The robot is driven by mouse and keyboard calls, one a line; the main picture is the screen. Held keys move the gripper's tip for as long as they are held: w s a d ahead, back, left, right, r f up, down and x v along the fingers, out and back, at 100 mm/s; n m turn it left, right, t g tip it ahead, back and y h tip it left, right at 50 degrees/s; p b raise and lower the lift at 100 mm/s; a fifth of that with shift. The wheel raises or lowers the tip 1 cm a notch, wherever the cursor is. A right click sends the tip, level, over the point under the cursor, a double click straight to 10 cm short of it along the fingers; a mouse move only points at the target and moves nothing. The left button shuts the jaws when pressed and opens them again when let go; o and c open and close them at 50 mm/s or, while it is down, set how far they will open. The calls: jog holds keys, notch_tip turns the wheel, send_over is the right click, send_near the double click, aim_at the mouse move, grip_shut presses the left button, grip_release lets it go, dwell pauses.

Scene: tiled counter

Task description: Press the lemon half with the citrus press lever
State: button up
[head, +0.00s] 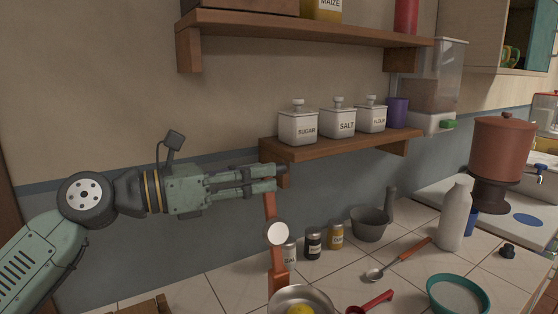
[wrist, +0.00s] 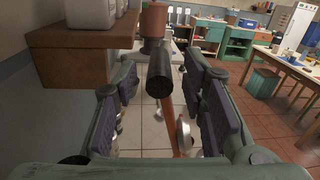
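The citrus press lever is an orange bar (head: 270,207) standing nearly upright, with a round silver disc (head: 277,233) partway down. A metal bowl (head: 283,296) is at its foot, cut by the bottom edge of the head view. The yellow lemon half (head: 299,309) lies in it, only partly visible. My gripper (head: 276,178) is level with the top of the lever. In the wrist view the lever's black grip (wrist: 160,76) stands between my spread fingers, with a gap on both sides. In the head view the fingers hide most of this grip.
A wooden shelf (head: 330,146) with white canisters is just behind and above my gripper. Spice jars (head: 314,243), a grey mortar (head: 369,224), a spoon (head: 400,258), a red scoop (head: 371,303), a teal bowl (head: 457,294) and a white bottle (head: 454,219) stand right of the press.

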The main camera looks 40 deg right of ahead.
aim_at(289, 168)
jog(key=d, duration=0.1)
jog(key=d+p, duration=0.1)
jog(key=d, duration=0.3)
jog(key=shift+s, duration=0.35)
grip_shut()
dwell(0.6)
